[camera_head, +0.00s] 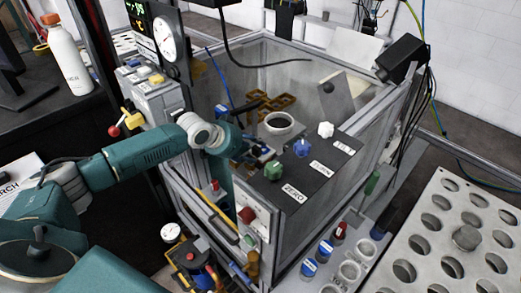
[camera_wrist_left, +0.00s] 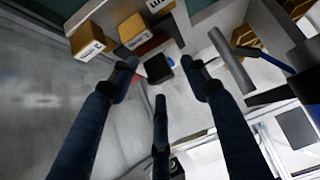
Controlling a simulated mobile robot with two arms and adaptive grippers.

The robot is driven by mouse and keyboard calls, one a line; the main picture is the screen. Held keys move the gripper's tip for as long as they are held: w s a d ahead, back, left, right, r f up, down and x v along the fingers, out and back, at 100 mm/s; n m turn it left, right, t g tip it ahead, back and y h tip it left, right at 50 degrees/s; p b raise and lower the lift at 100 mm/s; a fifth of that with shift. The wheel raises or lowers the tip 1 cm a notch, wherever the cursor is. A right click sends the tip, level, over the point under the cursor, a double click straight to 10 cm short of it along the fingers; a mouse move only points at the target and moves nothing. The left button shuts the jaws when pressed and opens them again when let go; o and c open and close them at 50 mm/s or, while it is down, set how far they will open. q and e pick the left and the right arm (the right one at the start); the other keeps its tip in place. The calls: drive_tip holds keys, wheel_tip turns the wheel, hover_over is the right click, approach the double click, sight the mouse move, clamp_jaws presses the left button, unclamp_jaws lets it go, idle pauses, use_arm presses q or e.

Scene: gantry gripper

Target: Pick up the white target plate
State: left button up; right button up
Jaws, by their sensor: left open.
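A flat white plate (camera_head: 352,47) shows at the back of the clear-walled enclosure in the head view; I cannot tell for sure whether it is the target plate. A grey plate with a round hole (camera_head: 347,98) leans tilted below it. My left arm reaches in from the left to the enclosure. In the left wrist view my left gripper (camera_wrist_left: 160,76) has its dark fingers spread, with nothing held between them. In the head view its fingers are hard to make out. My right gripper is not in view.
The clear-walled enclosure's dark front panel (camera_head: 300,176) carries several knobs. A dial gauge (camera_head: 164,40) and a white bottle (camera_head: 66,55) stand left. A perforated tray (camera_head: 440,235) lies at right. Small labelled boxes (camera_wrist_left: 131,30) lie beyond the fingers in the wrist view.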

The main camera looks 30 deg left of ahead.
use_arm(q)
drive_tip(key=shift+x, duration=0.75)
drive_tip(key=shift+s, duration=0.1)
drive_tip(key=c, duration=1.1)
drive_tip(key=shift+o, duration=0.3)
drive_tip(key=shift+r, duration=0.5)
clamp_jaws()
wheel_tip(320, 180, up, 2)
drive_tip(key=shift+r+b, duration=0.1)
drive_tip(key=shift+b, duration=0.5)
drive_tip(key=s+a+b, duration=0.2)
drive_tip(key=s+a, duration=0.1)
drive_tip(key=s, duration=0.5)
drive_tip(key=s+a+b, duration=0.2)
drive_tip(key=s+a, duration=0.1)
drive_tip(key=s, duration=0.6)
drive_tip(key=shift+r, duration=0.25)
